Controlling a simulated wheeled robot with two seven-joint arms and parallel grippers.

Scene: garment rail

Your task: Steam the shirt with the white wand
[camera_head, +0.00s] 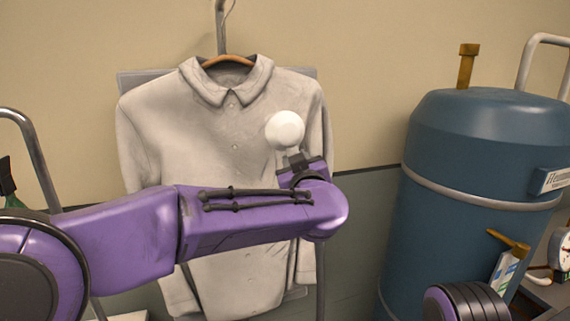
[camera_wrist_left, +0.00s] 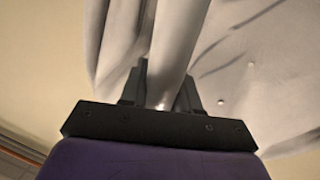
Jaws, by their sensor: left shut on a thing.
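The pale grey shirt (camera_head: 215,125) hangs with its collar up against the wall on an orange-brown hanger (camera_head: 228,60). It also fills much of the left wrist view (camera_wrist_left: 255,70). The white wand shows its round white head (camera_head: 285,130) in front of the shirt's right chest; I cannot tell whether it touches the cloth. My left gripper (camera_head: 298,160) is shut on the wand just below its head. In the left wrist view the wand's pale shaft (camera_wrist_left: 178,45) stands between the dark fingers (camera_wrist_left: 165,90). My purple left arm hides the shirt's middle.
A large blue tank (camera_head: 480,150) with a brown valve (camera_head: 467,65) stands to the right. A gauge (camera_head: 562,250) and a small labelled bottle (camera_head: 507,270) are at the lower right. A metal tube (camera_head: 35,150) stands at the left.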

